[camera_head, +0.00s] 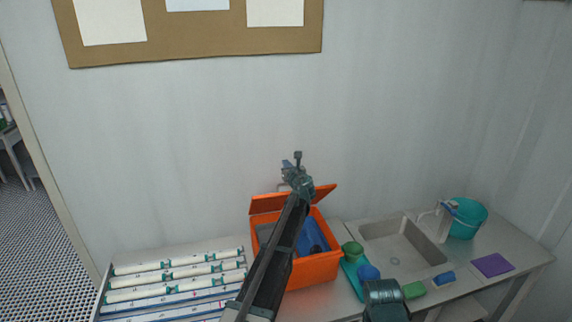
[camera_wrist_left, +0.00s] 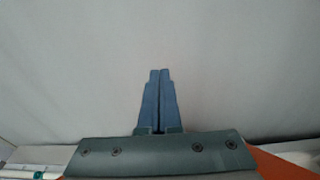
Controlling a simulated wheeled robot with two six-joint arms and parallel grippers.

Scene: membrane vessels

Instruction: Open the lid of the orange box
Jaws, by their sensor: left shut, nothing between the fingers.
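The orange box (camera_head: 318,270) stands on the worktop near the middle of the head view. Its lid (camera_head: 268,204) is raised along the back edge, and the box is open at the top. Blue contents (camera_head: 311,235) show inside. My left arm crosses in front of the box and hides part of it and the middle of the lid. My left gripper (camera_head: 298,158) is above the lid, close to the wall, shut and empty. Its closed fingers show in the left wrist view (camera_wrist_left: 159,72), with an orange patch (camera_wrist_left: 275,163) at the lower right.
A rack of white tubes (camera_head: 175,270) lies left of the box. The wall rises behind.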

